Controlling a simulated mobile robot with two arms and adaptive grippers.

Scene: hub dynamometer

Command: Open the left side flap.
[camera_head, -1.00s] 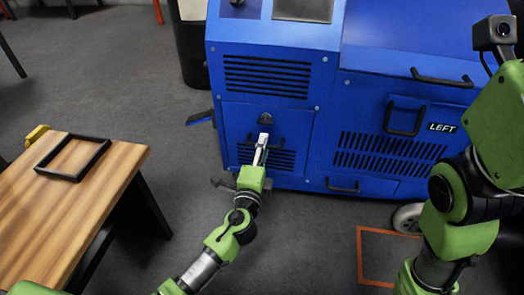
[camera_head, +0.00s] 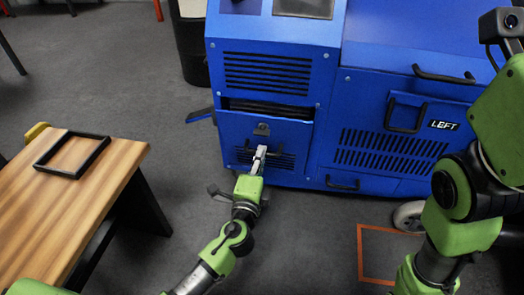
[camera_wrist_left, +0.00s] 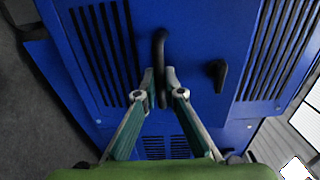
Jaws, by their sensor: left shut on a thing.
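A blue flap (camera_head: 283,138) with a slotted vent sits low on the left face of the blue machine. It stands ajar, tilted outward, with a dark gap above its top edge. It carries a black bar handle (camera_wrist_left: 159,45) and a small dark latch (camera_head: 262,129), which also shows in the wrist view (camera_wrist_left: 216,75). My left gripper (camera_head: 259,156) is shut on the handle; its fingers also show in the wrist view (camera_wrist_left: 160,76). The fingers partly hide the handle. My right arm stands at the right edge; its fingers are out of view.
A wooden table (camera_head: 100,185) with a black frame (camera_head: 90,138) stands at the left. An orange square (camera_head: 361,250) marks the floor. Floor is clear between table and machine.

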